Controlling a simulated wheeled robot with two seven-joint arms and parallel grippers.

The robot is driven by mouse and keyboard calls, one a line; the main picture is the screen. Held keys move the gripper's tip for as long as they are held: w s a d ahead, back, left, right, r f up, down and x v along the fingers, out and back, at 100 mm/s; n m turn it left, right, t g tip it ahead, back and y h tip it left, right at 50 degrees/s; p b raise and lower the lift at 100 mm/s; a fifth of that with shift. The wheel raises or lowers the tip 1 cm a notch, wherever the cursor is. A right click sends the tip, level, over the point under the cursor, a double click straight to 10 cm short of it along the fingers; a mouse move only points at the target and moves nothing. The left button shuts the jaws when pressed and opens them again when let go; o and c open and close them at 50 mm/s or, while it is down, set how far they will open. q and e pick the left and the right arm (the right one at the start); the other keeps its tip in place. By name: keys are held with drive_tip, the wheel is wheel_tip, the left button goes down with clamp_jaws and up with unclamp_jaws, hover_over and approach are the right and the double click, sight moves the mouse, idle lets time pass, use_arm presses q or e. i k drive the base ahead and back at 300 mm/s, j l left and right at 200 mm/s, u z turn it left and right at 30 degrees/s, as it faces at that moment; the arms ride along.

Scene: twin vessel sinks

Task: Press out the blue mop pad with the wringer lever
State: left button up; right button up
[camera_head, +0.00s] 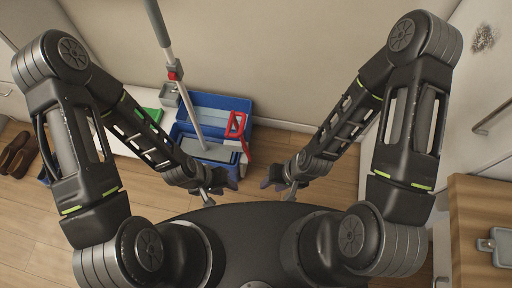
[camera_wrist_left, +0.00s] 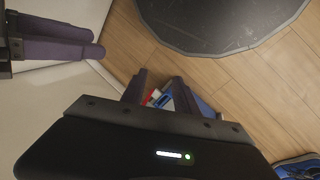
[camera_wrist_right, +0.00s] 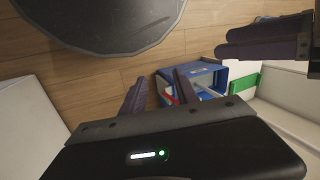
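A blue bucket (camera_head: 238,105) stands on the floor by the wall, beyond my grippers; it also shows in the right wrist view (camera_wrist_right: 210,78). The red wringer lever (camera_head: 237,124) rises at its right side. I cannot clearly make out the blue pad against the blue bucket. My left gripper (camera_head: 222,190) is open and empty, near the bucket. My right gripper (camera_head: 278,188) is open and empty, to the right of it. Neither touches the lever.
A green box (camera_head: 149,115) is left of the bucket. Brown shoes (camera_head: 16,154) lie at far left. A wooden counter (camera_head: 472,225) and pale cabinet fronts border the right. Wood floor (camera_head: 275,150) is clear right of the bucket.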

sight(241, 146)
drive_tip(key=z, duration=1.75)
drive_tip(key=k+j, duration=0.3)
drive_tip(key=k, duration=0.2)
